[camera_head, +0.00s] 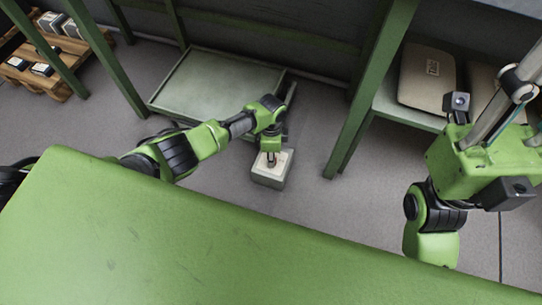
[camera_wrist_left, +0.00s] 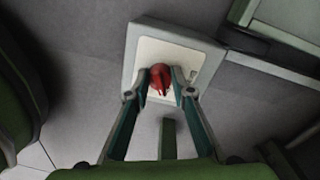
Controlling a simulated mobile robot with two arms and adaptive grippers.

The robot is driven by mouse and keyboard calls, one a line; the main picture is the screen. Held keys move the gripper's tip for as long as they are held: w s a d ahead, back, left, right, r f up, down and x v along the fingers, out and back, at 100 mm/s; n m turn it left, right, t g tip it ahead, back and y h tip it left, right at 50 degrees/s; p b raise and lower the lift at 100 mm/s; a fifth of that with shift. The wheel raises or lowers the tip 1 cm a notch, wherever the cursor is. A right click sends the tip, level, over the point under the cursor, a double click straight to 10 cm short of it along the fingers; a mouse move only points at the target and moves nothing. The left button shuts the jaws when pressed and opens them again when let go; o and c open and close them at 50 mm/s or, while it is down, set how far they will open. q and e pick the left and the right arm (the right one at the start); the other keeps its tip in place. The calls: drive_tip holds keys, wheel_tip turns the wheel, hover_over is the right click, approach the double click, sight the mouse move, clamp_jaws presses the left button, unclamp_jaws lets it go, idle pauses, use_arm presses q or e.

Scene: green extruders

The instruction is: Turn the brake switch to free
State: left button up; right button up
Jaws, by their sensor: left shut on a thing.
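The brake switch is a red knob (camera_wrist_left: 161,79) on a pale square box. The box (camera_wrist_left: 137,51) sits low near the floor and also shows in the head view (camera_head: 268,180). In the left wrist view my left gripper (camera_wrist_left: 161,88) is shut on the red knob, with one finger on each side of it. In the head view my left gripper (camera_head: 271,158) reaches down onto the top of the box and hides the knob there. The knob's exact setting and any markings cannot be read.
A low flat cart (camera_head: 215,85) with a dark frame stands behind the box. Green posts and a shelf with sacks (camera_head: 427,75) stand at the right. A wooden pallet (camera_head: 68,75) with small boxes lies at the far left. Grey floor around the box is clear.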

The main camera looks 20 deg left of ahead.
idle(0.4)
use_arm(q)
drive_tip(key=o, duration=1.1)
wheel_tip(320, 180, up, 12)
drive_tip(key=shift+w, duration=0.3)
